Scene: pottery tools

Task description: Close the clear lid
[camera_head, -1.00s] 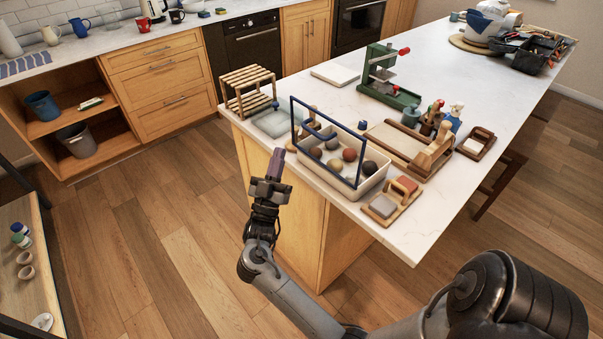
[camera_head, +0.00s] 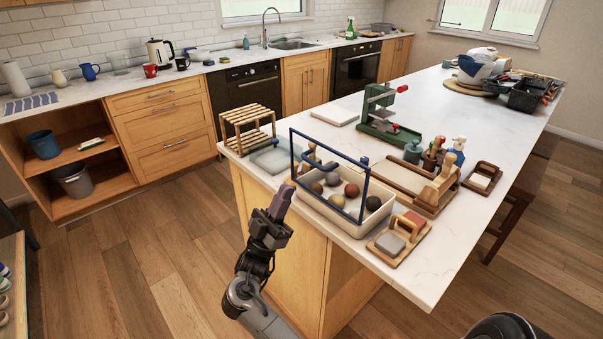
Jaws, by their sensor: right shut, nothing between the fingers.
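The clear lid (camera_head: 292,156) has a dark blue frame and stands raised and tilted over a cream box (camera_head: 318,205) at the near left edge of the white island counter. Several brown, red, dark and pale balls (camera_head: 333,180) lie in the box and show through the lid's clear pane. My right gripper (camera_head: 283,195) is shut and empty, its fingertips pointing up beside the counter edge, just left of the box's near-left corner. Whether it touches the box or lid I cannot tell. My left gripper is outside the view.
A wooden slatted rack (camera_head: 248,130) stands left of the box. A wooden holder with sponge-like blocks (camera_head: 399,236) sits right of it, and a wooden tray (camera_head: 412,180) behind. A green press (camera_head: 385,115) stands farther back. The counter's right front is clear.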

